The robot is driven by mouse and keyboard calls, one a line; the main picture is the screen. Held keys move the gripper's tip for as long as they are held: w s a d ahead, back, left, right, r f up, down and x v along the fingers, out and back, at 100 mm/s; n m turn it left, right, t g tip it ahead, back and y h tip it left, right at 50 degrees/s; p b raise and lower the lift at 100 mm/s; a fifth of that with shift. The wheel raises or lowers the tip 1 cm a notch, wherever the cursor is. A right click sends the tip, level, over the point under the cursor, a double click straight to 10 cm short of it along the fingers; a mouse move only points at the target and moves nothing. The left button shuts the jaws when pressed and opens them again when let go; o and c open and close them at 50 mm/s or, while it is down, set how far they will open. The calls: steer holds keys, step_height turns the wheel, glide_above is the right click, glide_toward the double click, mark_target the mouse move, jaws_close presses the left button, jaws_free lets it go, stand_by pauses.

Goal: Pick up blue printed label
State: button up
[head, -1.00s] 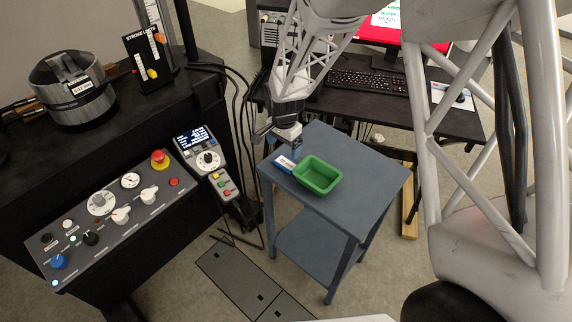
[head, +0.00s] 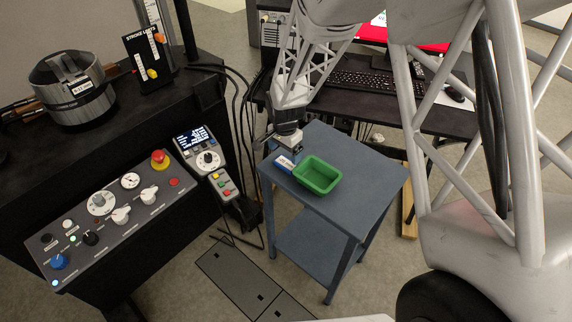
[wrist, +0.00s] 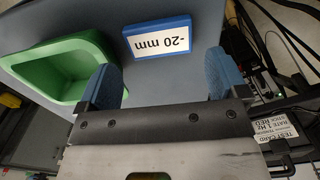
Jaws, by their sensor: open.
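The blue printed label (head: 284,162) is a small blue block with a white face. It lies on the blue-grey side table (head: 345,215), just left of the green tray (head: 317,175). In the wrist view the label (wrist: 157,40) shows "-20 mm" upside down, ahead of my gripper. My gripper (wrist: 165,80) is open, with blue fingertips on either side and nothing between them. The label lies beyond the fingertips, apart from them. In the head view my gripper (head: 287,148) is just above the label's back edge and may hide part of it.
The green tray (wrist: 62,68) stands close to my left fingertip in the wrist view and looks empty. A control panel (head: 120,205) and a handheld pendant (head: 208,162) are at the left. A desk with a keyboard (head: 368,80) is behind the table.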

mark_target(286, 163)
steer(key=shift+f, duration=0.1)
steer(key=shift+d+f, duration=0.15)
steer(key=shift+f, duration=2.35)
steer(key=c, duration=0.6)
steer(key=shift+o, duration=0.2)
steer(key=shift+r, duration=0.1)
step_height(286, 163, up, 10)
